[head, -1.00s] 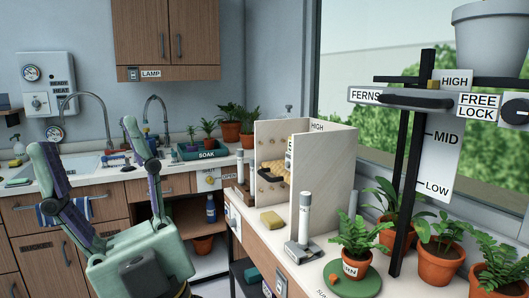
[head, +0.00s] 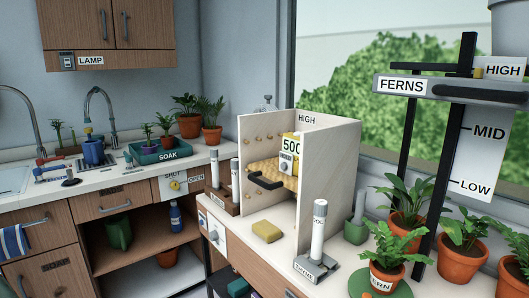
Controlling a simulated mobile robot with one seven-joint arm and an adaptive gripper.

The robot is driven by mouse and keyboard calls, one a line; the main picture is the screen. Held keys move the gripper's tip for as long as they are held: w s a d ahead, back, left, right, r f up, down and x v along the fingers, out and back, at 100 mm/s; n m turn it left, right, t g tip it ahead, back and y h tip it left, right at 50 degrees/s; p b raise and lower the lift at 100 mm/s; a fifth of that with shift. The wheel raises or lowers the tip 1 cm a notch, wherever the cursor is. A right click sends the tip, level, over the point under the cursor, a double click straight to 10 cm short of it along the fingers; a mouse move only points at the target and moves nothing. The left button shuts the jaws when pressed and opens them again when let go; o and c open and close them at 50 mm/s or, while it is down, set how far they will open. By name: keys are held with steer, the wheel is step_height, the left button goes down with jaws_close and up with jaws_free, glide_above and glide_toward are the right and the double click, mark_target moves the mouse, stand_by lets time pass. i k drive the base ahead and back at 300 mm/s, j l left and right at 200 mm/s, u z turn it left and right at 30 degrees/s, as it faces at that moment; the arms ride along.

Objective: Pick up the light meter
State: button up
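A small yellow device with a white display reading 500 and a round dial, which looks like the light meter (head: 289,153), stands upright inside an open-fronted stall of pale panels (head: 330,185) labelled HIGH. It is on or just behind a tan, bumpy shelf (head: 264,174) with a dark handle at its front edge. The right panel hides part of its surroundings. My gripper is not in this view.
A yellow sponge (head: 267,231) lies on the counter before the stall. A white cylinder on a grey base (head: 318,235) stands at the stall's front right. Potted ferns (head: 387,262) and the FERNS post (head: 450,150) crowd the right.

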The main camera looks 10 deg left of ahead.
mark_target(290, 153)
steer(key=i+j+z, duration=0.3)
steer(key=i+j, duration=0.5)
steer(key=i, duration=0.05)
